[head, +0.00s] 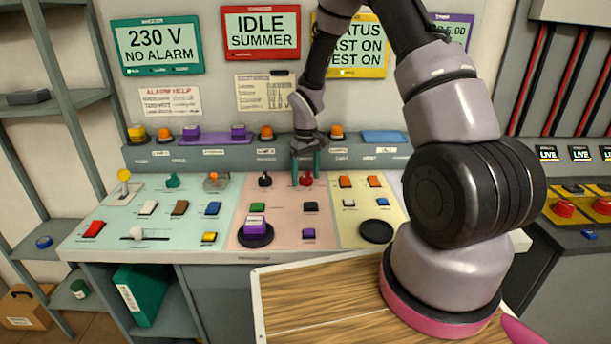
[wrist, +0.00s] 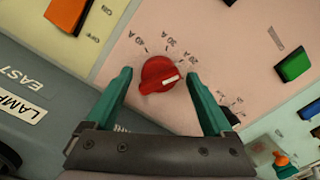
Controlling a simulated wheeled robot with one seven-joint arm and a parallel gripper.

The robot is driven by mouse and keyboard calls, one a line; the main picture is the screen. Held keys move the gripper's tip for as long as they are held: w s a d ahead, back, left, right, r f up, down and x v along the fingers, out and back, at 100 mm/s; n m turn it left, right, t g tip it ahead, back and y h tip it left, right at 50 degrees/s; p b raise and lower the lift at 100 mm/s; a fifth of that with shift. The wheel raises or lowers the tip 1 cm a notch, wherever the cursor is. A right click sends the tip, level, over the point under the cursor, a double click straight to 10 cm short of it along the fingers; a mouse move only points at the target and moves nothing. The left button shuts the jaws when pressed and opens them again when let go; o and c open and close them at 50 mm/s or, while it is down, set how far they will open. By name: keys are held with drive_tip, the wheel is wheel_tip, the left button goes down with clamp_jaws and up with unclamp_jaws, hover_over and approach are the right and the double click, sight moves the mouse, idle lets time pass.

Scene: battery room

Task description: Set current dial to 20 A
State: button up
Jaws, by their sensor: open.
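The red current dial (head: 306,180) is on the pink middle panel in the head view. In the wrist view the red dial (wrist: 153,70) is round, with a white pointer mark on its right side. The marks around it include 40 A at upper left and 30 A above. The pointer faces right, below the 30 A mark, near the right finger; its exact setting is hard to tell. My gripper (head: 305,176) is open above the panel. In the wrist view its teal fingers (wrist: 160,76) stand on both sides of the dial, with visible gaps.
A black knob (head: 265,179) is left of the dial. Green (head: 258,207) and black (head: 310,207) switches sit nearer. A purple-topped control (head: 255,227) is at the panel front. In the wrist view an orange-red switch (wrist: 66,12) is at upper left and a green one (wrist: 293,65) at right.

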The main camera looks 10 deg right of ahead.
wheel_tip(320, 180, up, 11)
drive_tip(key=shift+f, duration=0.15)
idle(0.4)
wheel_tip(320, 180, up, 9)
drive_tip(key=m+t, duration=0.1)
drive_tip(key=m, duration=0.1)
hover_over(306, 174)
drive_tip(key=s+d, duration=0.2)
drive_tip(key=s, duration=0.1)
drive_tip(key=s+d+r+m+t, duration=0.2)
drive_tip(key=s+r, duration=0.4)
drive_tip(key=r, duration=0.4)
drive_tip(key=s+r+m+t+y, duration=0.1)
drive_tip(key=s+r, duration=0.3)
drive_tip(key=s, duration=0.4)
drive_tip(key=s+d+r+m+t+y, duration=0.1)
drive_tip(key=s+r+m+t, duration=0.2)
drive_tip(key=s, duration=0.6)
wheel_tip(306, 174, up, 2)
drive_tip(key=shift+d+r+m, duration=0.2)
drive_tip(key=shift+d+m, duration=0.1)
drive_tip(key=shift+m, duration=0.1)
